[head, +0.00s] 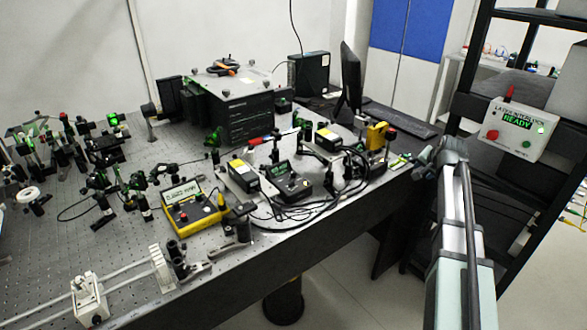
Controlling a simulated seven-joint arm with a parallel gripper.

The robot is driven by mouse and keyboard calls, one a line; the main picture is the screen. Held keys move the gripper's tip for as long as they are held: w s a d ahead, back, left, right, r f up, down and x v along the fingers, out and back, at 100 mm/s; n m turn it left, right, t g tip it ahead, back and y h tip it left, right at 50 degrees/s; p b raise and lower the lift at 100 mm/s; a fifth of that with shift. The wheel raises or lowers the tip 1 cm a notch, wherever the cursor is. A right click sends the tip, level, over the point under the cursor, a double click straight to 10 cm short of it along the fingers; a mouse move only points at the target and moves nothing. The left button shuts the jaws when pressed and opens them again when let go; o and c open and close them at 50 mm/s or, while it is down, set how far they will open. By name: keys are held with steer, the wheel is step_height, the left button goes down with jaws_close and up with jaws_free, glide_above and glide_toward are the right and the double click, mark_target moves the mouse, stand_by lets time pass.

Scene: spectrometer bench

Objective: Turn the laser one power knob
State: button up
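A yellow control box (203,221) with a green display and a red button stands near the front edge of the bench. A black control box (293,187) with a green display and a dark round knob on its front stands to its right. The labels are too small to tell which one belongs to laser one. My arm rises at the right, beside the bench's right end. My gripper (424,160) appears small and dark at its far end, apart from both boxes. Whether its fingers are open or shut cannot be made out.
The perforated bench (120,255) carries many optics mounts at the left and a white rail block (90,300) in front. Black cables (300,222) loop along the front edge. A large black instrument (235,105) and a monitor (350,78) stand behind. A "READY" panel (516,128) hangs on the right rack.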

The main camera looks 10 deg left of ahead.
steer(key=w+a+r+t, duration=0.1)
steer(key=w+r, duration=0.1)
steer(key=r, duration=0.8)
steer(key=w+a+r+t, duration=0.1)
steer(key=w+a+r, duration=0.1)
steer(key=r, duration=0.7)
steer(key=n+g, duration=0.6)
steer(key=g, duration=0.4)
glide_toward(294, 172)
step_height(294, 172, down, 8)
steer(key=shift+a+f, duration=0.2)
steer(key=shift+f, duration=0.05)
jaws_close()
